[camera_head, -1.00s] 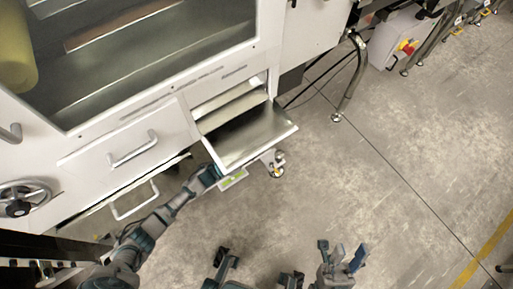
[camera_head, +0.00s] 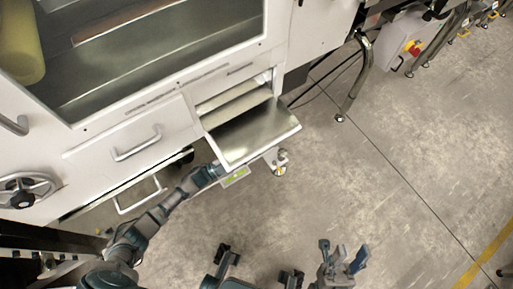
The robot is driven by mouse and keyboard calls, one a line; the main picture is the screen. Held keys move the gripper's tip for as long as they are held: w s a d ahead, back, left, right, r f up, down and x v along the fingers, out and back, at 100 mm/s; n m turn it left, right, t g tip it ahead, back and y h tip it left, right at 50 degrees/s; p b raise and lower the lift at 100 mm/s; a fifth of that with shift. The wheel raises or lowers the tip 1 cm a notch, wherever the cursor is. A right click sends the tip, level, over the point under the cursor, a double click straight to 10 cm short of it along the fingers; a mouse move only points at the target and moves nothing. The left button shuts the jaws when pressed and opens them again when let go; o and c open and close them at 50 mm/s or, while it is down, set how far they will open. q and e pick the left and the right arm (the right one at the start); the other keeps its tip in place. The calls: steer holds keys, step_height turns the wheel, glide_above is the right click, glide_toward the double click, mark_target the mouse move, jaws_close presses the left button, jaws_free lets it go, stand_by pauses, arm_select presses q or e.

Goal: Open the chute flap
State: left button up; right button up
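The chute flap (camera_head: 255,136) is a bare metal plate on the front of the white machine. It stands swung out from its opening (camera_head: 232,100), sloping outward, with the slot behind it showing. My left arm reaches in from the lower left, and its end, with the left gripper (camera_head: 213,171), is at the flap's lower left edge. The flap hides the fingers, so I cannot tell whether they touch it or are open. My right gripper (camera_head: 342,260) is low in the picture, over the floor, away from the flap. Its fingers are apart and empty.
The machine has a drawer handle (camera_head: 137,143), a lower handle (camera_head: 139,196) and a handwheel (camera_head: 27,191) left of the flap. A metal leg (camera_head: 356,80) and a grey box with a red switch (camera_head: 410,46) stand at upper right. The concrete floor to the right is clear.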

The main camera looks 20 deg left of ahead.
arm_select(q)
steer(key=v, duration=0.3)
steer(key=shift+s+a+f, duration=0.1)
steer(key=shift+a, duration=0.05)
stand_by(0.4)
